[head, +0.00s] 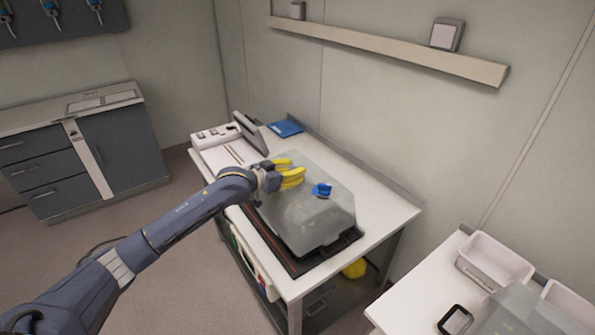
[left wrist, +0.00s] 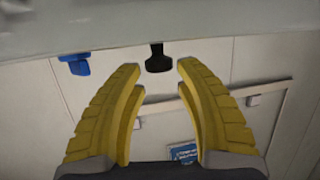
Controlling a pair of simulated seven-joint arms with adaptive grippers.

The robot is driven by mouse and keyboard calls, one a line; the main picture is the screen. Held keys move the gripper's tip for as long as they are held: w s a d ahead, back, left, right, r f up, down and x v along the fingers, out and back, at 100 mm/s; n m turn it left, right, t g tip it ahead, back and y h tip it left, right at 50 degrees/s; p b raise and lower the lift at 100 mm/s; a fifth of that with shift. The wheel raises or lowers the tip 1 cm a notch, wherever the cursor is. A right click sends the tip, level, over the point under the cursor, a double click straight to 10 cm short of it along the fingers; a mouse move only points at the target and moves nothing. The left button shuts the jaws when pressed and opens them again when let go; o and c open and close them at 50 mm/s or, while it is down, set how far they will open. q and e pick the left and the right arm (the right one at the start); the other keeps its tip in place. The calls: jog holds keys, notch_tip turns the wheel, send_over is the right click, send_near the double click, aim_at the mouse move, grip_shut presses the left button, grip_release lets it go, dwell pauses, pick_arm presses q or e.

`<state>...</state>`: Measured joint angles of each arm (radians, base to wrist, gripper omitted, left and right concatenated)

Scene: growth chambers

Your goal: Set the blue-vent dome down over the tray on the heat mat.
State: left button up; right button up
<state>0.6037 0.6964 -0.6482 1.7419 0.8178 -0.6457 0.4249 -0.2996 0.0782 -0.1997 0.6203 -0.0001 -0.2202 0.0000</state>
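The translucent grey dome with the blue vent (head: 321,190) stands over the black tray (head: 345,241) on the dark heat mat (head: 272,243) and looks level. In the left wrist view the dome (left wrist: 230,14) fills the top edge, with its blue vent (left wrist: 75,64) and a black knob (left wrist: 159,58). My left gripper (head: 303,174) is at the dome's top, behind and left of the vent. Its yellow fingers (left wrist: 158,68) are apart, with the knob between the tips and a gap on each side. Most of the tray is hidden under the dome. My right gripper is out of view.
A white device with a dark screen (head: 250,133) and a blue packet (head: 285,128) are at the bench's back. A wall ledge (head: 390,48) runs above. A second bench at lower right holds a pale bin (head: 493,262) and another translucent cover (head: 525,312). The bench's right part is clear.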

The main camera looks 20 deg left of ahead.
pick_arm(q)
jog(key=v, duration=0.9)
jog(key=shift+s, duration=0.35)
jog(key=shift+w+a, duration=0.1)
jog(key=shift+a, duration=0.1)
